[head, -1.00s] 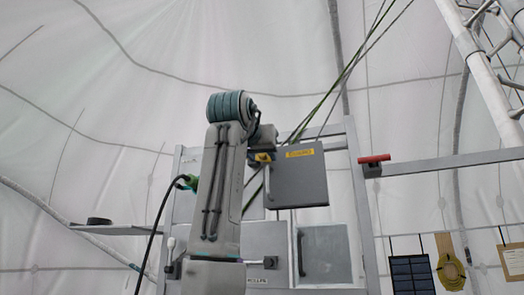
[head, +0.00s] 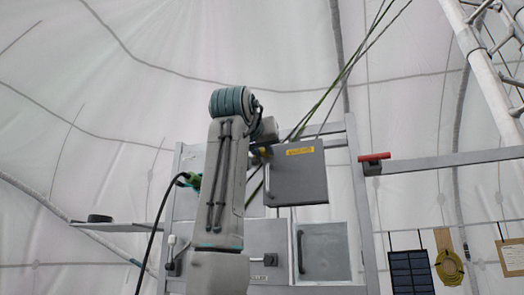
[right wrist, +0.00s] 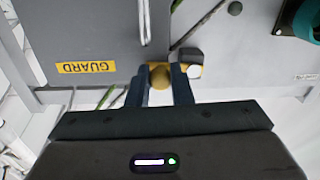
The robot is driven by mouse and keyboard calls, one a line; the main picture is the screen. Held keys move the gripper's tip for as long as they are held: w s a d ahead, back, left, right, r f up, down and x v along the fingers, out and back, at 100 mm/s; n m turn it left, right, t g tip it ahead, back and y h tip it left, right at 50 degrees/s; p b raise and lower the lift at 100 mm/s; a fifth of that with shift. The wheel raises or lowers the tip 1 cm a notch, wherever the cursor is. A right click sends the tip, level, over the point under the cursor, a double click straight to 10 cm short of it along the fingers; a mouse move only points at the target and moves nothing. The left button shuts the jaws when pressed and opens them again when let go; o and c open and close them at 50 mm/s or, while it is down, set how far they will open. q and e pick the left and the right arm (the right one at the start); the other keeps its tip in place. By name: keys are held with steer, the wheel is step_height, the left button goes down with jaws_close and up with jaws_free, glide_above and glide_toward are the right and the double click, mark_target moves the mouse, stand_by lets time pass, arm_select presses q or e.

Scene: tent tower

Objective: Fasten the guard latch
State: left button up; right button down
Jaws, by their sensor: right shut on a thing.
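The guard (head: 298,180) is a grey panel with a yellow label, in the upper middle of the head view. In the right wrist view the guard (right wrist: 85,30) shows its label upside down, reading GUARD. The guard latch (right wrist: 187,57), a yellow and dark piece, sits beside the guard's edge. My right gripper (right wrist: 160,78) is shut on the latch's round yellow knob (right wrist: 160,75). In the head view my right gripper (head: 262,152) is small and partly hidden by my arm. Whether the latch is engaged I cannot tell. My left gripper is not in view.
Grey cabinet doors (head: 325,252) with handles are below the guard. A red handle (head: 374,157) is on a rail to the right. A shelf (head: 120,226) with a dark round item is at left. A black cable and diagonal ropes run close to my arm.

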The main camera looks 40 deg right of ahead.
steer(key=shift+r+n, duration=0.2)
steer(key=shift+n, duration=0.3)
steer(key=c, duration=1.3)
jaws_free()
steer(key=shift+a, duration=0.1)
steer(key=shift+s+a+f, duration=0.1)
steer(key=shift+s+a, duration=0.05)
steer(key=shift+a, duration=0.05)
steer(key=b+v, duration=0.3)
steer(key=v, duration=0.7)
steer(key=shift+a, duration=0.1)
